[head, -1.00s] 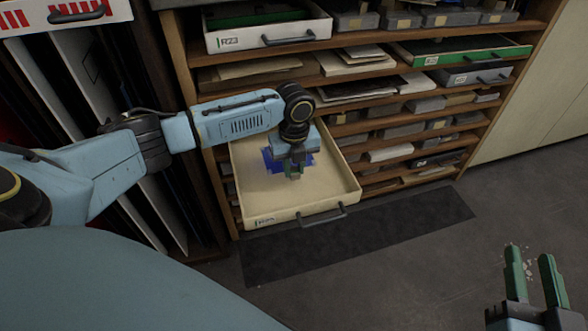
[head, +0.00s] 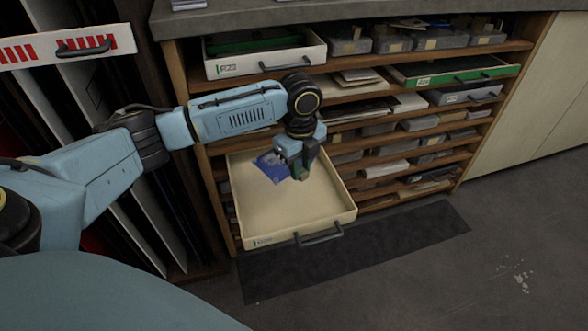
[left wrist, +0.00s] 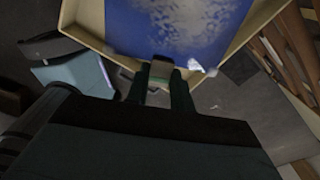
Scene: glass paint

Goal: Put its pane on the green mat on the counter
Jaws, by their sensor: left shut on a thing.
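A blue glass pane (head: 270,166) with a pale mottled patch shows over the open cream drawer (head: 262,215). My left gripper (head: 300,173) is shut on it. In the left wrist view the blue pane (left wrist: 170,28) lies just beyond the fingertips of my left gripper (left wrist: 160,78), within the outline of the drawer (left wrist: 262,15). My gripper and wrist hide part of the pane in the head view. I cannot tell how far it is above the drawer floor. The grey counter top (head: 350,10) shows along the top. The green mat is not in view. My right gripper is not in view.
A shelf rack holds trays, including a white one (head: 266,66) above and a green-fronted one (head: 455,70) at right. Upright panels (head: 100,95) stand at left. A dark floor strip (head: 350,250) lies before the rack, with open floor at right.

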